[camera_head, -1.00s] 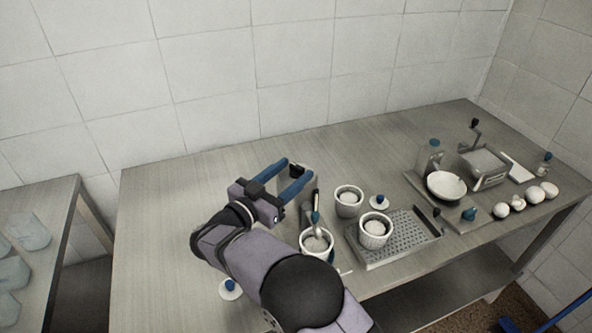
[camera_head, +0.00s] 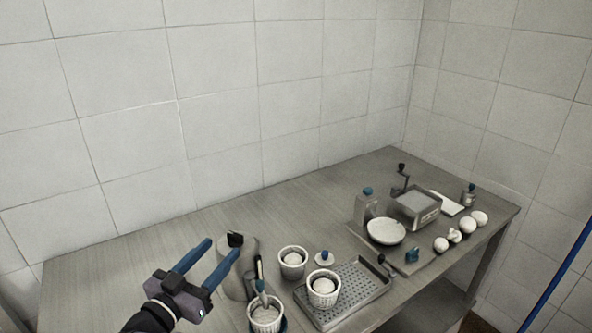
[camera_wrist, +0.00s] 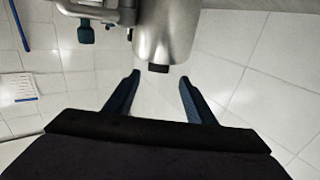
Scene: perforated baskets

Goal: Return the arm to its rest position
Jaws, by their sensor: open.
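My gripper (camera_head: 219,254) is at the lower left of the head view, above the steel table (camera_head: 130,262). Its two blue fingers are apart with nothing between them. A rounded grey metal object (camera_head: 238,277) stands on the table just right of the fingers, partly hidden by them. In the wrist view my fingers (camera_wrist: 158,82) are spread, and a shiny metal cylinder (camera_wrist: 165,30) shows beyond them at the top. Most of my arm is outside the head view.
Perforated baskets (camera_head: 266,319) (camera_head: 292,262) (camera_head: 324,289) with white contents stand right of my gripper, one on a perforated tray (camera_head: 352,300). A bowl (camera_head: 385,232), bottle (camera_head: 367,204) and several white round items (camera_head: 455,236) are farther right. The table's left back is clear.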

